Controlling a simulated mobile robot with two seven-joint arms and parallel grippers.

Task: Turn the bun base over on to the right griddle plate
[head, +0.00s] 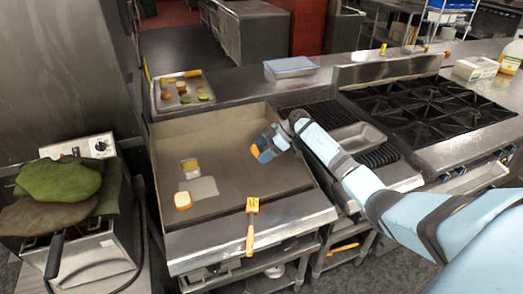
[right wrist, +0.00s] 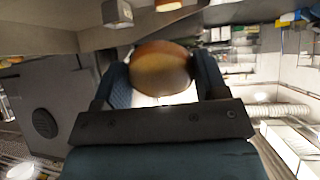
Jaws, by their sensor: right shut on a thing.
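My right gripper (head: 264,148) is over the right part of the flat griddle plate (head: 285,182). It is shut on the bun base (head: 255,151), a round piece with a browned side. In the right wrist view the bun base (right wrist: 160,70) sits between the two dark fingers (right wrist: 160,88). I cannot tell whether it touches the plate. A second bun piece (head: 183,201) lies at the plate's front left. My left gripper is not in view.
A yellow-topped piece (head: 190,165) and a pale patch (head: 203,188) are on the plate's left part. A food tray (head: 183,105) is behind left. A ridged grill with a metal pan (head: 355,138) stands right.

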